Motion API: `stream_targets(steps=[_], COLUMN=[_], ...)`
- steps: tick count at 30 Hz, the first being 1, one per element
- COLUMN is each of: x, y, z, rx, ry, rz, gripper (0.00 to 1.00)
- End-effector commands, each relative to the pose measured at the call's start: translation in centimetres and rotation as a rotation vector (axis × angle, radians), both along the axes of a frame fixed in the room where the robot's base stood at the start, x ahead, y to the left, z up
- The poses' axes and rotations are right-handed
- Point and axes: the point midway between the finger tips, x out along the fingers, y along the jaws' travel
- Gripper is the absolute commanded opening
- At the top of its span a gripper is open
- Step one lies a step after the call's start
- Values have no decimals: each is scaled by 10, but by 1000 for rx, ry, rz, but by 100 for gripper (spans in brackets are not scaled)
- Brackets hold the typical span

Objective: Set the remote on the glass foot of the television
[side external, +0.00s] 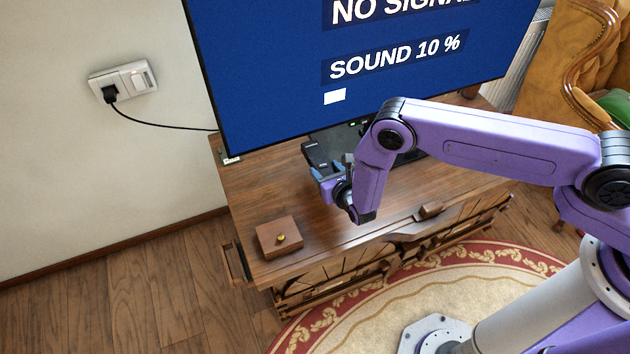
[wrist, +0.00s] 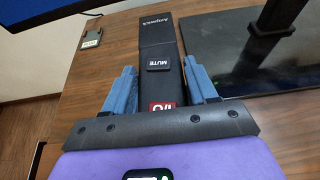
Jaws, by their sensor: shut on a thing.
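The remote (wrist: 158,40) is long and black, with a MUTE key and a red key in the wrist view. My gripper (wrist: 160,78) is shut on it, one blue finger along each side. In the side external view the remote (side external: 315,155) sticks out beyond my gripper (side external: 328,174), towards the television (side external: 270,75). The television's dark, glossy glass foot (wrist: 245,75) lies to the right of the remote in the wrist view, with a black stand post rising from it. In the side external view my arm hides much of the foot. I cannot tell whether the remote touches the wood below.
The wooden cabinet (side external: 245,190) carries the television. A small wooden box with a brass knob (side external: 279,237) stands at its front left. A wall socket (side external: 123,81) feeds a black cable. The cabinet top between box and gripper is clear.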

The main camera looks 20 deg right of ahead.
Motion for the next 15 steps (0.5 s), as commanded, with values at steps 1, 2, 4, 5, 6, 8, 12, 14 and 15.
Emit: stream_targets(steps=[1, 2, 4, 5, 6, 8, 12, 14, 15], x=[3, 5, 10, 12, 15, 19, 27, 30, 31], y=[1, 2, 5, 6, 8, 10, 14, 15, 16], z=[-7, -10, -17, -19, -23, -28, -39, -43, -45], rx=[0, -1, 0, 0, -1, 0, -1, 0, 0], ry=[1, 0, 0, 0, 0, 0, 0, 0, 0], rz=[-1, -1, -1, -1, 0, 0, 0, 0, -1], gripper=[23, 23, 23, 23, 23, 23, 23, 23, 23])
